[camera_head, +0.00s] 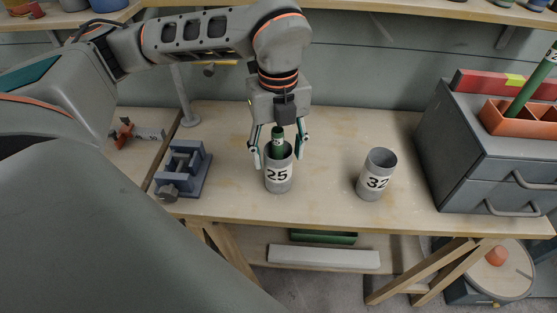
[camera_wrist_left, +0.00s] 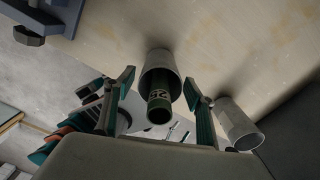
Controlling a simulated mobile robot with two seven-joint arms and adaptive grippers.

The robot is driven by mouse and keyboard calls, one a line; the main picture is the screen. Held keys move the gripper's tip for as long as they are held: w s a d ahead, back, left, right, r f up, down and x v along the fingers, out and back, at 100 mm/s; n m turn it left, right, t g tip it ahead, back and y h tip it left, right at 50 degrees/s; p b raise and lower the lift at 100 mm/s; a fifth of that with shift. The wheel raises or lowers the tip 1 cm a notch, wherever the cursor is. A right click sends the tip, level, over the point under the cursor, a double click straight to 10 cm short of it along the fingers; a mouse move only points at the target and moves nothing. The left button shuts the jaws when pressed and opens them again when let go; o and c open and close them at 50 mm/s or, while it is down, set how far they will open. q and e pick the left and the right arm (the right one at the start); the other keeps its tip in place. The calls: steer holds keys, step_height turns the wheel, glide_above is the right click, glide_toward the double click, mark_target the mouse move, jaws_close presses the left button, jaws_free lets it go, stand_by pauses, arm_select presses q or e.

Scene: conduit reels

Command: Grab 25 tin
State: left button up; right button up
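The grey tin marked 25 (camera_head: 278,178) stands upright on the workbench, with a dark green tube (camera_head: 278,141) standing up inside it. The tin (camera_wrist_left: 160,64) and the tube (camera_wrist_left: 158,107) also show in the left wrist view. My left gripper (camera_head: 279,153) points down over the tin, its two fingers open on either side of the tin's upper part. In the left wrist view there are gaps between the fingers and the tin. A second grey tin marked 32 (camera_head: 376,175) stands to the right. My right gripper is not in view.
A blue vise (camera_head: 182,172) sits left of the tin. A grey drawer cabinet (camera_head: 490,155) stands at the right, with an orange tray (camera_head: 497,118) and a red box on top. Bare bench (camera_head: 325,165) lies between the two tins. A shelf edge runs along the back.

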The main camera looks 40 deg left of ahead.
arm_select(q)
steer(key=c, duration=1.1)
steer(key=shift+r, duration=0.1)
